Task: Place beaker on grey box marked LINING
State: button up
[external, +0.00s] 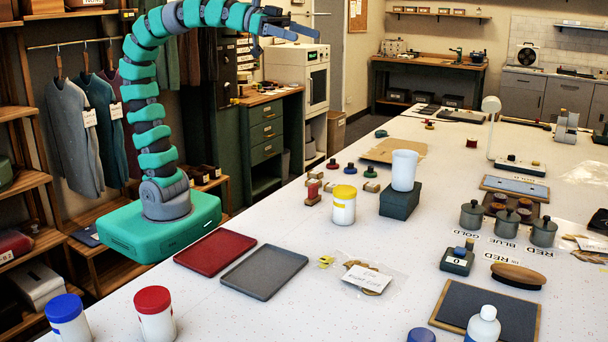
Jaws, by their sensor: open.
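A white beaker (404,168) stands upright on top of a dark grey box (400,203) near the middle of the table. No LINING marking is readable on the faces of the box that show. My gripper (308,26) is open and empty, raised high at the upper middle of the picture. It is well above and to the left of the beaker, apart from it.
A white jar with a yellow lid (344,204) stands left of the box. Red (216,250) and grey (264,271) trays lie at the table's left edge. Several grey lidded pots (473,215) stand to the right. Bare table lies around the box's front.

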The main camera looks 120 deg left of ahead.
jog(key=s+d+r+h, duration=0.1)
jog(key=s+d+r, duration=0.3)
jog(key=s, duration=0.1)
jog(key=shift+s+d+r+m, duration=0.2)
jog(key=shift+d+r+m, duration=0.05)
jog(key=shift+r+m, duration=0.15)
